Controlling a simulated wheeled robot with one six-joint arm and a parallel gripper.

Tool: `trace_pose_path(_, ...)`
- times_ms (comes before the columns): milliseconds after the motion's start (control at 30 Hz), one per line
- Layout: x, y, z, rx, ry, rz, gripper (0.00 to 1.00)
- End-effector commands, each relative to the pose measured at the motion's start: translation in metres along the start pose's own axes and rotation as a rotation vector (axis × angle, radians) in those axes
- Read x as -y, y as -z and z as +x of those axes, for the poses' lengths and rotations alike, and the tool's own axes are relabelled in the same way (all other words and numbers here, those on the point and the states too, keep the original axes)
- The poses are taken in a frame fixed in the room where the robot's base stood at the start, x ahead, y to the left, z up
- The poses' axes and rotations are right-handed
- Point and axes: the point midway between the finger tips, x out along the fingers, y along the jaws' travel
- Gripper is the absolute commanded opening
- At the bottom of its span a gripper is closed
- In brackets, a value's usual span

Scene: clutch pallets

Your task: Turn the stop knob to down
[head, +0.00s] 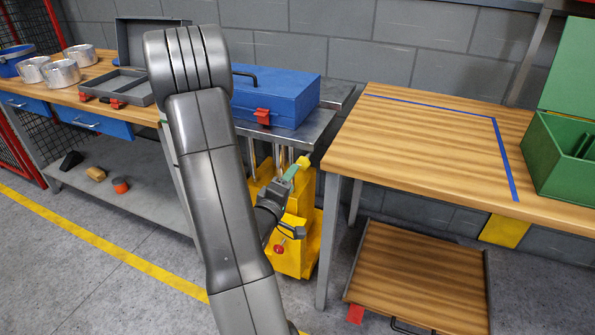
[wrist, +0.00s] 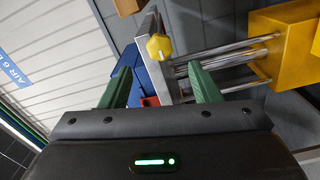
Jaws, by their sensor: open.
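A yellow knob (wrist: 159,47), which I take to be the stop knob, sits on the edge of the steel lift-table top (wrist: 150,30). In the head view the knob (head: 304,161) shows just beyond my gripper (head: 293,171). In the wrist view my gripper (wrist: 160,75) is open. Its two green fingers stand left and right of the knob's line, with the knob ahead of and between the tips. I see no contact. A pointed or ridged shape shows on the knob, but its exact setting is hard to read.
The lift has a yellow base (head: 310,240) with a red knob (head: 279,249) and chrome columns. A blue toolbox (head: 285,95) stands on its top. A wooden bench (head: 420,150) with a green box (head: 560,160) is close on the right. Another workbench (head: 110,72) stands left.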

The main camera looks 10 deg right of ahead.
Motion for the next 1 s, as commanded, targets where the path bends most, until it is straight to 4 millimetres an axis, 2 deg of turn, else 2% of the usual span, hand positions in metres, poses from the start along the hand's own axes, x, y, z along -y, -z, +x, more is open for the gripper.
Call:
trace_pose_path(100,0.0,0.001,-0.021,-0.005,0.001,-0.001,0.57)
trace_pose_path(200,0.001,0.001,-0.033,-0.004,0.001,0.0,0.57)
trace_pose_path(400,0.0,0.001,-0.045,-0.001,0.0,0.001,0.57)
trace_pose_path(800,0.0,0.0,-0.046,0.0,-0.001,0.001,0.57)
trace_pose_path(1000,-0.001,-0.001,-0.032,0.003,-0.001,0.002,0.57)
